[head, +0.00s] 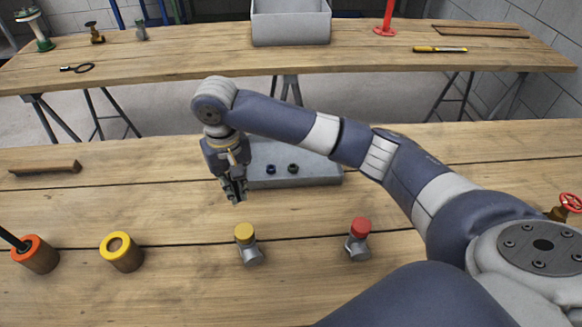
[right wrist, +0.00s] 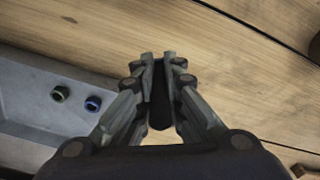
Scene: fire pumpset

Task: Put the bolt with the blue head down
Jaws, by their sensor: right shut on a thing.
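My right gripper (head: 236,192) hangs pointing down, left of the front part of the grey tray (head: 315,179), above the wooden table. In the right wrist view its fingers (right wrist: 158,58) are close together on a dark, elongated thing (right wrist: 160,112). No blue head shows on that thing, so I cannot tell if it is the bolt. A small blue round piece (head: 271,169) with a dark centre sits on the tray; it also shows in the right wrist view (right wrist: 93,104). A similar green piece (head: 293,168) is beside it. My left gripper is out of view.
In front stand an orange-topped cylinder (head: 38,256), a yellow-ringed cylinder (head: 123,253), a yellow-capped fitting (head: 246,244) and a red-capped fitting (head: 358,240). A wooden strip (head: 45,167) lies at left. The tabletop between strip and gripper is clear.

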